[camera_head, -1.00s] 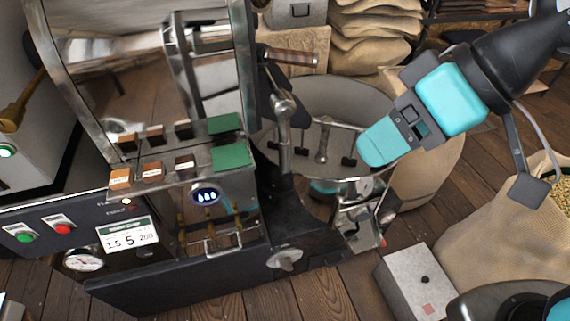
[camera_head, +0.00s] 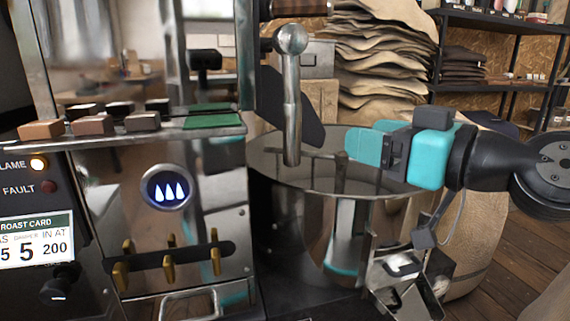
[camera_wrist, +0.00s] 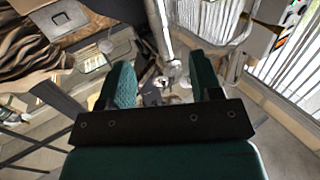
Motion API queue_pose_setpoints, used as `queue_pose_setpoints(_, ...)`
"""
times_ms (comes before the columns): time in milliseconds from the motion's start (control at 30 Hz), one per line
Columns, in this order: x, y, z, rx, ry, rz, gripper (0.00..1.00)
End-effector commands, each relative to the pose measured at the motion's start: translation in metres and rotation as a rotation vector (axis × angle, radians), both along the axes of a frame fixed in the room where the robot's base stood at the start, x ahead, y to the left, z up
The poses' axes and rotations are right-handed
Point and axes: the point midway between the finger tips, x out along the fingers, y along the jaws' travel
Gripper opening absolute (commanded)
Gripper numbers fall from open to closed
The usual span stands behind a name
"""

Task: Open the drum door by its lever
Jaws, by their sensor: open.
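The lever (camera_head: 291,95) is a steel rod with a ball at its top, standing nearly upright at the right side of the roaster's front. A dark flat plate (camera_head: 309,122) shows behind it; I cannot tell whether this is the drum door. My gripper (camera_head: 364,148), turquoise, points left toward the lever, over the round cooling bin, apart from the lever by a short gap. In the wrist view the gripper (camera_wrist: 165,78) is open, its two dark green fingers apart. A steel rod (camera_wrist: 160,28), likely the lever, shows ahead between the fingertips.
The steel cooling bin (camera_head: 328,191) with its stirrer lies below my gripper. A wooden handle (camera_head: 300,8) sticks out above the lever. The roaster's front panel, with a lit drop-symbol button (camera_head: 166,188), is at the left. Sacks (camera_head: 385,60) and a shelf (camera_head: 490,22) stand behind.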

Motion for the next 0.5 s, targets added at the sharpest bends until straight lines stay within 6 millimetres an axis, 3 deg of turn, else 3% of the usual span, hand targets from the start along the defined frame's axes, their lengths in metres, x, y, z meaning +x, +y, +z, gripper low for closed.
queue_pose_setpoints(33,0.002,-0.002,-0.008,0.007,-0.012,-0.009,0.59)
queue_pose_setpoints(167,0.006,-0.001,-0.005,0.016,-0.025,-0.017,0.59)
queue_pose_setpoints(500,0.031,0.025,0.002,0.016,-0.019,-0.003,0.59)
